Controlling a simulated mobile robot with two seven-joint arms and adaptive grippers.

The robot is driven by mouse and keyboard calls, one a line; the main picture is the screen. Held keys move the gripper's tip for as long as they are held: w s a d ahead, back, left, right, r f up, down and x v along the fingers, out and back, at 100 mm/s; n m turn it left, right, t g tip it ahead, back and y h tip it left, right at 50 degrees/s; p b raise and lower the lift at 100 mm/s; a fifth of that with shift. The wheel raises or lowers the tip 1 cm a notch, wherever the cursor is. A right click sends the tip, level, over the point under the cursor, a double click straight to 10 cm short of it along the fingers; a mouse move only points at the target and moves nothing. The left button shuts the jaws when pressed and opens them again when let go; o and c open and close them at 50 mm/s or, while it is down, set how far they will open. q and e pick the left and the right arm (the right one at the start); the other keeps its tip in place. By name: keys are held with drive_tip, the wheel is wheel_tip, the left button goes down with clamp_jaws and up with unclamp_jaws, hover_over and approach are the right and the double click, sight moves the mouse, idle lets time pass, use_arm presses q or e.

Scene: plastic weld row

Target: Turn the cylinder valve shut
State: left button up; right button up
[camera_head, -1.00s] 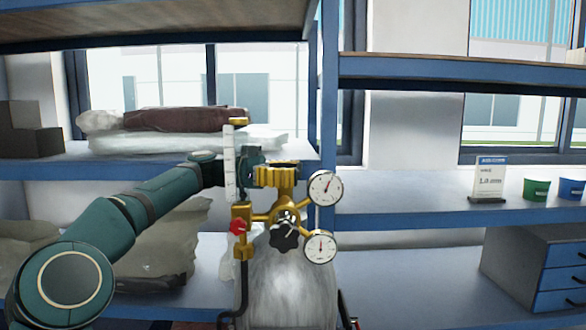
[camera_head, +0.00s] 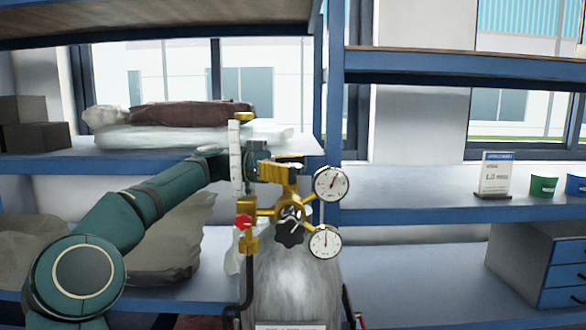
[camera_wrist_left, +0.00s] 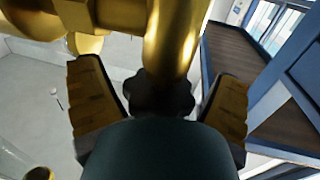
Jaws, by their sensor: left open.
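The gas cylinder (camera_head: 290,285) stands upright in front of the shelves, with brass valve fittings and two round gauges on top. A black lobed knob (camera_head: 289,234) faces me at the middle of the brass fittings. My left gripper (camera_head: 282,172) is just above the fittings, its yellow finger pads apart. In the left wrist view, a dark lobed knob (camera_wrist_left: 160,95) lies between the open fingers, beneath a brass pipe. I cannot tell whether the fingers touch it, or whether it is the knob facing me. My right gripper is not in view.
A clear flow tube (camera_head: 236,160) stands left of the fittings, above a red knob (camera_head: 243,221). The gauges (camera_head: 331,184) are close to the right of my left gripper. Shelves (camera_head: 400,216) hold bags, boxes, a sign and green and blue cups.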

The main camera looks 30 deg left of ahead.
use_arm(q)
drive_tip(key=v, duration=1.2)
drive_tip(key=shift+w, duration=0.1)
drive_tip(key=d+n+t+y, duration=0.1)
drive_tip(key=d+t, duration=0.1)
drive_tip(key=d+n+t+y+b, duration=0.1)
drive_tip(key=d+n+t, duration=0.1)
drive_tip(key=d+n+t+y+b, duration=0.1)
drive_tip(key=d+n+t, duration=0.1)
drive_tip(key=d+t, duration=0.1)
drive_tip(key=shift+s+f+y, duration=0.2)
drive_tip(key=shift+s+y, duration=0.1)
drive_tip(key=p+x, duration=0.1)
drive_tip(key=x, duration=0.5)
drive_tip(key=shift+w+d, duration=0.1)
drive_tip(key=shift+w, duration=0.1)
